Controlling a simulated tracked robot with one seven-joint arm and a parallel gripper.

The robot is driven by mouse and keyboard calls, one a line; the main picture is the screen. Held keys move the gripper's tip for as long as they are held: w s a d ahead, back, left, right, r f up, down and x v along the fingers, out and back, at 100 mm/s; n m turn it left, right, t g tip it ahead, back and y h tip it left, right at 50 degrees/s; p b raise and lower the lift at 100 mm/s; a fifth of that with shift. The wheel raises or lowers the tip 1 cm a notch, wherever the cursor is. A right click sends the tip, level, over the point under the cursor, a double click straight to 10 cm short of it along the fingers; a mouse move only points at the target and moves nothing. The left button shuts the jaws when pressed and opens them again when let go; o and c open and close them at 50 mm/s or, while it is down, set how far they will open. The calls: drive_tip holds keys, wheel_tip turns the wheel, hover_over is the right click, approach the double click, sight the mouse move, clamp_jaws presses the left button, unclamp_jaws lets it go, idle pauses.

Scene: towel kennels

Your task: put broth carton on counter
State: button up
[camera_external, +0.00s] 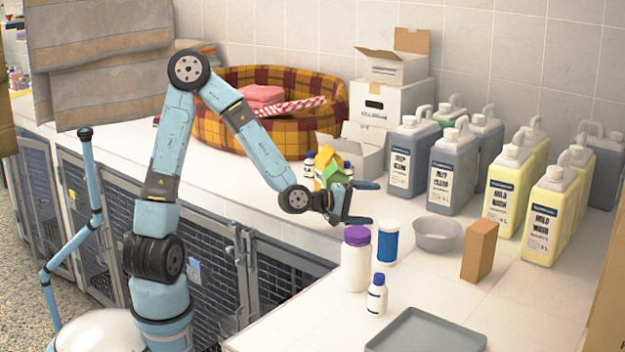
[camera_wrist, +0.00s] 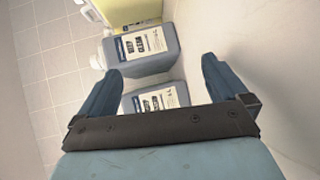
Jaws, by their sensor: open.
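A plain brown upright carton (camera_external: 479,250) stands on the white counter (camera_external: 420,290) at the right, beside a grey metal bowl (camera_external: 437,233). A yellow and green carton-like item (camera_external: 330,170) shows partly behind my wrist, near a small blue-capped bottle; its base is hidden. No label is readable on either, so I cannot tell which is the broth carton. My gripper (camera_external: 366,203) is open and empty above the counter, left of the bowl and in front of the grey jugs. In the wrist view my gripper (camera_wrist: 160,70) has grey jugs beyond its open fingers.
Grey jugs (camera_external: 452,168) and yellow jugs (camera_external: 552,215) line the wall. A purple-capped jar (camera_external: 356,262), a blue-and-white tub (camera_external: 387,244) and a small bottle (camera_external: 376,297) stand in front. A grey tray (camera_external: 425,335) lies at the front. A plaid pet bed (camera_external: 220,125) sits behind.

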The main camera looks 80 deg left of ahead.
drive_tip(key=shift+a+r+t+h, duration=0.1)
drive_tip(key=shift+r+t+h, duration=0.2)
drive_tip(key=shift+h, duration=0.2)
drive_tip(key=s+a+r+m+t+h, duration=0.2)
drive_tip(key=s+r+m+t+h, duration=0.15)
drive_tip(key=s+r+h, duration=0.35)
drive_tip(key=s+a+r+m+t+h, duration=0.2)
drive_tip(key=s+r+m+h, duration=0.3)
drive_tip(key=r, duration=0.5)
drive_tip(key=n+g+y, duration=0.3)
drive_tip(key=n+y, duration=1.5)
drive_tip(key=n, duration=0.8)
hover_over(320, 160)
drive_tip(key=s+d, duration=0.2)
drive_tip(key=d, duration=0.1)
wheel_tip(320, 160, down, 8)
drive_tip(key=f+n, duration=0.1)
drive_tip(key=a+f+n+g, duration=0.1)
drive_tip(key=f, duration=0.1)
drive_tip(key=a+f+n+g, duration=0.1)
drive_tip(key=f, duration=0.1)
drive_tip(key=shift+a+f+n+g, duration=0.1)
drive_tip(key=shift+f+n+g, duration=0.15)
drive_tip(key=shift+n+g, duration=0.1)
drive_tip(key=shift+w+f, duration=0.1)
drive_tip(key=shift+x, duration=3.6)
drive_tip(key=shift+a, duration=0.1)
